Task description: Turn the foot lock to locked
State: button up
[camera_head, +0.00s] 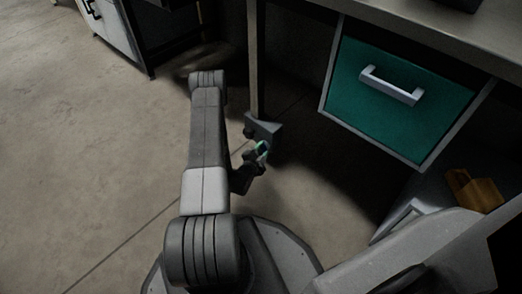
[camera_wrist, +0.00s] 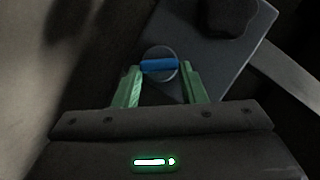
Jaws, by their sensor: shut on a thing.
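The foot lock is a grey block (camera_head: 264,129) at the foot of the bench leg in the head view. In the wrist view it is a grey plate (camera_wrist: 205,60) with a round dial and a blue bar handle (camera_wrist: 158,66) across it. The bar lies nearly level in that picture. My gripper (camera_wrist: 161,70) has its green fingers at the two ends of the bar and is shut on it. In the head view my gripper (camera_head: 260,151) is low down at the block, and the handle is hidden there.
The bench leg (camera_head: 254,60) rises from the block to the bench top. A teal drawer (camera_head: 397,97) with a pale handle hangs to the right. A tan object (camera_head: 474,190) is at the far right. Open floor (camera_head: 90,150) lies to the left.

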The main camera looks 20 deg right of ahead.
jog(key=m, duration=0.1)
jog(key=m+t, duration=0.1)
jog(key=shift+s+f+m, duration=0.15)
jog(key=shift+f+m, duration=0.15)
jog(key=shift+m, duration=0.1)
jog(key=shift+f+m+t+h, duration=0.2)
jog(key=shift+m+t+h, duration=0.5)
jog(key=shift+m, duration=0.8)
jog(key=o, duration=1)
